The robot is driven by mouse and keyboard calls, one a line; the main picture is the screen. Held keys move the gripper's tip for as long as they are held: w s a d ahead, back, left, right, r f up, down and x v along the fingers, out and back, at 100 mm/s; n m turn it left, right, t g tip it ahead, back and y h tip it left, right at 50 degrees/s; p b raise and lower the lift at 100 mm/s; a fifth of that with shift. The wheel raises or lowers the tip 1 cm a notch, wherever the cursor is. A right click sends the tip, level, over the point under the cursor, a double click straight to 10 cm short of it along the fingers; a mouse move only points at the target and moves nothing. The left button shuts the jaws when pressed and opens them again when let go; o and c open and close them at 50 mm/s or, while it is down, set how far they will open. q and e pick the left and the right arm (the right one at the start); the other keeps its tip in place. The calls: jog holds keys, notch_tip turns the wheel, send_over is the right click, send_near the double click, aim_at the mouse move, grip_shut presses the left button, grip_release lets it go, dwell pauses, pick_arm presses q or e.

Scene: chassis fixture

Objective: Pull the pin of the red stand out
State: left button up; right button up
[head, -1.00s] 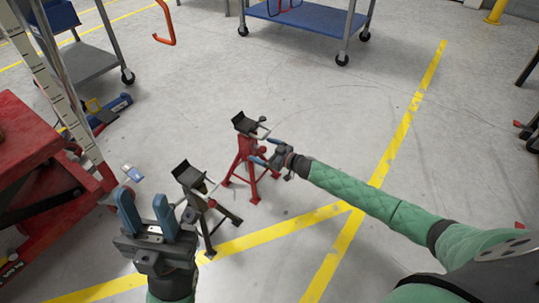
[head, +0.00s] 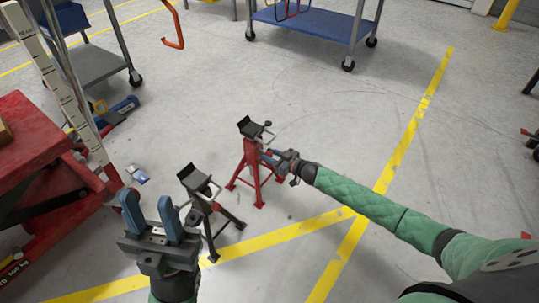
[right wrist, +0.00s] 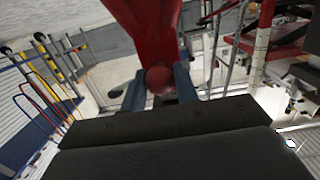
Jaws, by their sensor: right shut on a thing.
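The red stand (head: 250,160) stands upright on the floor, with a black saddle (head: 250,127) on top and a grey handle beside it. My right gripper (head: 268,157) is at its right side, below the saddle. In the right wrist view the red stand (right wrist: 148,25) is just ahead. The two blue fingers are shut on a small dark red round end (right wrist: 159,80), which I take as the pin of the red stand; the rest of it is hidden. My left gripper (head: 148,201) is open and empty at the lower left.
A black stand (head: 209,208) is between my left gripper and the red stand. A red lift table (head: 30,135) is at the left. A blue-shelved cart (head: 318,24) stands at the back. Floor right of the red stand is clear beyond my arm.

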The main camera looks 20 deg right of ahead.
jog(key=shift+p+v, duration=0.95)
jog(key=shift+v, duration=0.95)
jog(key=o, duration=2)
jog(key=shift+f, duration=0.2)
jog(key=shift+o, duration=0.2)
jog(key=p+v, duration=0.3)
jog(key=v, duration=0.5)
jog(key=shift+f, duration=0.4)
